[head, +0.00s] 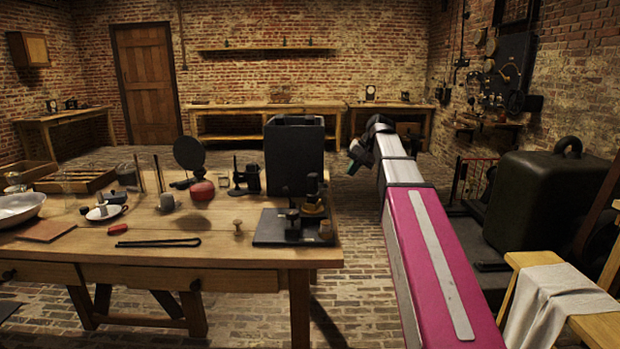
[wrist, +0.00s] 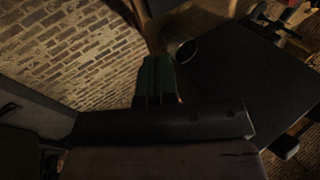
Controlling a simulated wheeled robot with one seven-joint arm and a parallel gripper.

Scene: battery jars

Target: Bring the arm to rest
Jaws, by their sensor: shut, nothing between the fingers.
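My arm reaches forward past the right end of the wooden table, with a pink link nearest the head camera and a pale link beyond it. My gripper (head: 360,153) is at its far end, small and dark, beside the tall black box. In the wrist view my gripper's dark green fingers (wrist: 158,72) are together and empty, with brick floor to their left. The fingers touch nothing that I can make out.
The wooden table (head: 150,252) carries a black box (head: 295,157), a black-based instrument (head: 292,228), black tongs (head: 158,243) and a white dish (head: 18,207). A large dark case (head: 545,200) and a cloth-covered stool (head: 550,305) stand right of my arm. Brick floor is open beyond the table.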

